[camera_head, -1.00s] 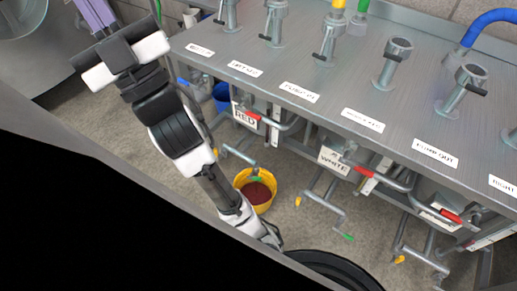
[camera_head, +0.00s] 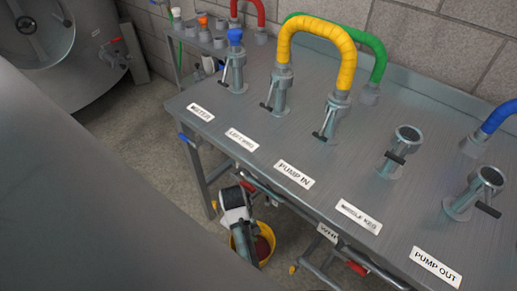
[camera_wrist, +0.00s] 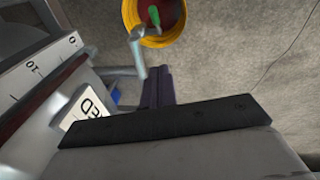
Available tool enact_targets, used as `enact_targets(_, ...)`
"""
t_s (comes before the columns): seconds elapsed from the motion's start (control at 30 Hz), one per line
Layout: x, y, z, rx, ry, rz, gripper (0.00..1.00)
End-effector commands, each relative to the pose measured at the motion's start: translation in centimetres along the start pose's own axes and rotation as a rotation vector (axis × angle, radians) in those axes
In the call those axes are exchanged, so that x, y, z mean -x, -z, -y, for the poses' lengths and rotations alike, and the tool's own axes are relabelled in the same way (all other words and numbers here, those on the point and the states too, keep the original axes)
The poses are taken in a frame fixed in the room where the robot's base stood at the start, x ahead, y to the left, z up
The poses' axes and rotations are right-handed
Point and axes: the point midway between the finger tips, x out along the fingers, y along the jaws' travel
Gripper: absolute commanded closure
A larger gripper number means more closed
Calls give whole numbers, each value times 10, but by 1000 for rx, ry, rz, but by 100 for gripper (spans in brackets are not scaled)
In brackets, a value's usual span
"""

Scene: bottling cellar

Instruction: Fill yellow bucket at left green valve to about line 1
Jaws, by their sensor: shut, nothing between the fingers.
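The yellow bucket (camera_head: 270,238) stands on the floor under the table's front edge, with dark red contents. My arm hides part of it. In the wrist view the bucket (camera_wrist: 180,40) is at the top, cut off by the frame. A grey pipe (camera_wrist: 137,55) with a green-tipped valve handle (camera_wrist: 154,15) reaches over its rim. I see no clear stream and cannot read any fill line. My gripper (camera_wrist: 158,76) shows as purple fingers, shut and empty, near the pipe and short of the bucket in the picture. Whether it touches the pipe I cannot tell.
The metal table (camera_head: 330,160) carries pipe stubs and a yellow hose (camera_head: 315,30). Something blue (camera_wrist: 116,95) lies behind the fingers. Bare floor (camera_wrist: 250,70) is right of the bucket. A tank (camera_head: 70,50) stands at the back left.

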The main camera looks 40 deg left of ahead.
Motion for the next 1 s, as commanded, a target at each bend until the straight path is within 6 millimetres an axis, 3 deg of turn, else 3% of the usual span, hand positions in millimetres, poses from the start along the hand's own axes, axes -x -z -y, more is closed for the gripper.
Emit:
enact_targets(0.27,-22,-4,4,3,13,14,100)
enact_targets(0.67,-105,-4,4,4,12,13,100)
enact_targets(1.0,-129,-31,4,1,10,10,100)
